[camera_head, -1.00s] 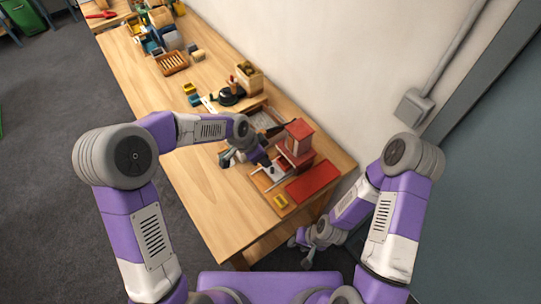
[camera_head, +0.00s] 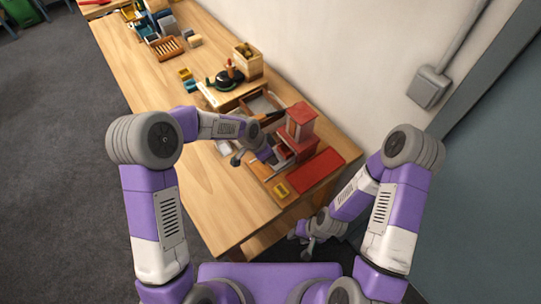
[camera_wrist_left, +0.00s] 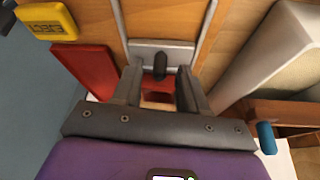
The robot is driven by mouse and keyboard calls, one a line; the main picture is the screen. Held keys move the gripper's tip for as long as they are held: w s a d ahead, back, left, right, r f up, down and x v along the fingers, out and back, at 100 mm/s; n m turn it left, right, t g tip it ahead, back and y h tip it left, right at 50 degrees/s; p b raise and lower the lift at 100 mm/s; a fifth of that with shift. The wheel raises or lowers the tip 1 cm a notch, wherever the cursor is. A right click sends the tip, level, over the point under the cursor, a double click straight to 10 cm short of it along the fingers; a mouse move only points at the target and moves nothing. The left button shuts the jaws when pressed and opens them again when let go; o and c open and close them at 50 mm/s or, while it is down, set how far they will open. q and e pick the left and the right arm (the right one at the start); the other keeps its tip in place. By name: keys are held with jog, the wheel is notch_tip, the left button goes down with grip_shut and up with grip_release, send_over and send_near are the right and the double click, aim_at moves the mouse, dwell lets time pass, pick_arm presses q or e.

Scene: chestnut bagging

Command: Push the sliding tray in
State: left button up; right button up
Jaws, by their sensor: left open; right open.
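In the left wrist view, a grey plate with a dark knob (camera_wrist_left: 160,65), apparently the sliding tray (camera_wrist_left: 139,55), lies between two pale rails on a wooden base. My left gripper (camera_wrist_left: 160,88) is open, with one finger on each side just short of the knob. Contact cannot be told. In the head view, my left gripper (camera_head: 243,157) is low at the left side of the red tower (camera_head: 300,121) and hides most of the tray. My right gripper (camera_head: 299,246) is open and empty, hanging off the table's near right end.
A red block (camera_head: 320,170) and a yellow EJECT button (camera_head: 281,190) sit on the base's near side. A shallow wooden box (camera_head: 262,104) lies behind. A black, round-based item (camera_head: 226,80) stands further back. The wall borders the right. The table's front left is bare.

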pick_arm(q)
jog(key=shift+w+d+f, duration=0.1)
jog(key=shift+d+f, duration=0.05)
jog(key=shift+f, duration=0.3)
jog(key=shift+c, duration=0.2)
grip_shut()
